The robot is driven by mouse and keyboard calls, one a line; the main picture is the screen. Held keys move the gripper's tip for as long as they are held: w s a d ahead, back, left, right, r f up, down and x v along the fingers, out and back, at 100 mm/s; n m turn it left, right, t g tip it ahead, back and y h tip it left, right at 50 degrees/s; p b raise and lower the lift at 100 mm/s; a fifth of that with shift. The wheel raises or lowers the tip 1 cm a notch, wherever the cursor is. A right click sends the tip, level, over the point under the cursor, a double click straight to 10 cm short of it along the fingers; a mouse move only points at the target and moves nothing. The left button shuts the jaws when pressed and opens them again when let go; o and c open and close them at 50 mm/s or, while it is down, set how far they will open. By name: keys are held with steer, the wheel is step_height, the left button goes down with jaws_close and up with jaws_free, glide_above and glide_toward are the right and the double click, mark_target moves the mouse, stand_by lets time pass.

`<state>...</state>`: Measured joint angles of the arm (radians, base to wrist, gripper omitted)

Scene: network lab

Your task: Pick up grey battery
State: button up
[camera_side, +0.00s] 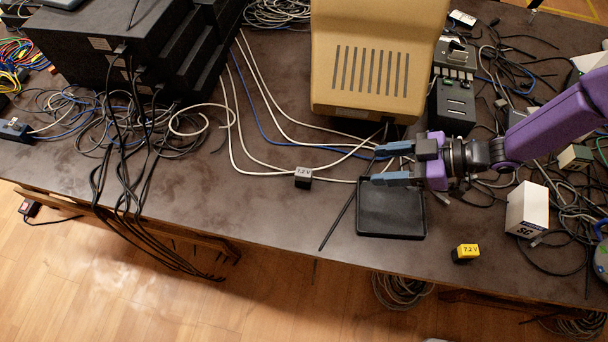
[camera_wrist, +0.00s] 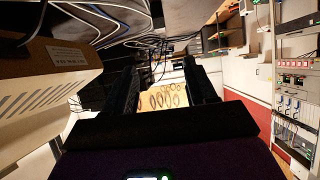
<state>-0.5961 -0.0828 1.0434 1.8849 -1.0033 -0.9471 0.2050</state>
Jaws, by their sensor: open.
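The grey battery (camera_side: 303,178) is a small block with a light grey top marked 7.2 V and a dark body. It stands on the dark table (camera_side: 270,215) in the side view, beside white cables. My gripper (camera_side: 379,165) is open and empty, to the right of the grey battery and apart from it, with its fingers pointing left. In the wrist view my gripper (camera_wrist: 163,88) shows as two dark fingers spread apart. I cannot make out the grey battery in the wrist view.
A black tray (camera_side: 392,236) lies just below my gripper in the side view. A yellow 7.2 V battery (camera_side: 466,253) stands near the front edge. A beige vented case (camera_side: 375,75) stands behind. A white box (camera_side: 527,209) and tangled cables are at right. The table left of the tray is mostly clear.

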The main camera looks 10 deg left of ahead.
mark_target(306, 173)
steer(key=x, duration=1.7)
steer(key=shift+s, duration=0.1)
jaws_close()
